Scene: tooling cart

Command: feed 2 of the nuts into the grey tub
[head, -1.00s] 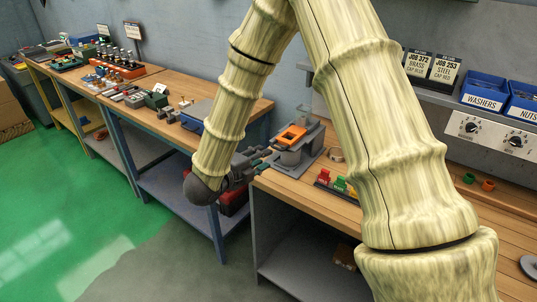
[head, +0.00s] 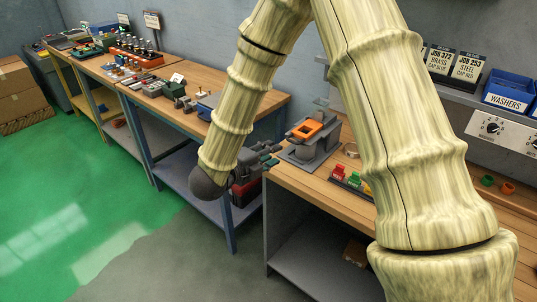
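My gripper (head: 270,153) is at the end of my arm, left of the grey fixture at the near bench's left corner. Its two dark fingers look apart, with nothing visible between them. No loose nuts can be made out in this view. A blue bin (head: 534,112) is cut off by the right edge and its label is out of view. I cannot pick out a grey tub for certain; a grey fixture (head: 314,150) with an orange open frame (head: 305,129) on top stands on the bench corner, and my arm hides part of the bench.
A blue bin labelled WASHERS (head: 508,92) sits on the shelf above a white knob panel (head: 503,133). Red and green pieces (head: 345,175) stand on the near bench (head: 305,188). A second bench (head: 150,103) carries several tools. Green floor lies open at left.

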